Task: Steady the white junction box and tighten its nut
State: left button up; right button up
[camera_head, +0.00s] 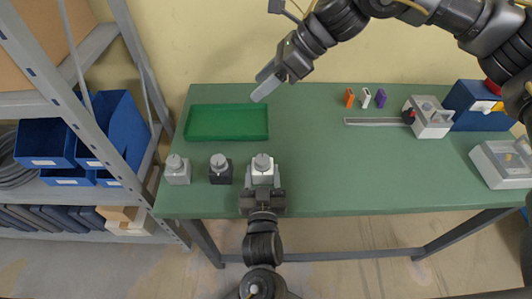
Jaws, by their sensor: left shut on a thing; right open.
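The white junction box (262,179) stands near the front edge of the green table, with a grey round nut (263,161) on top. My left gripper (262,189) comes from the front edge and is shut on the lower part of this box. My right gripper (267,84) is open and high above the back of the table, beside the green tray's right end, apart from the box. The fingers of the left gripper partly hide the box's front.
A light grey box (178,176) and a black box (220,177), both with round tops, stand left of the white one. A green tray (226,107) lies behind them. Small coloured pieces (365,97), a flat bar (374,122) and larger boxes (432,125) are at right. The middle is clear.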

aim_at(263, 159)
jog(key=s+d+f+n+h, duration=0.4)
jog(key=s+d+f, duration=0.1)
jog(key=f, duration=0.1)
jog(key=shift+g, duration=0.4)
jog(key=x, duration=1.2)
jog(key=shift+f, duration=0.3)
jog(key=c, duration=1)
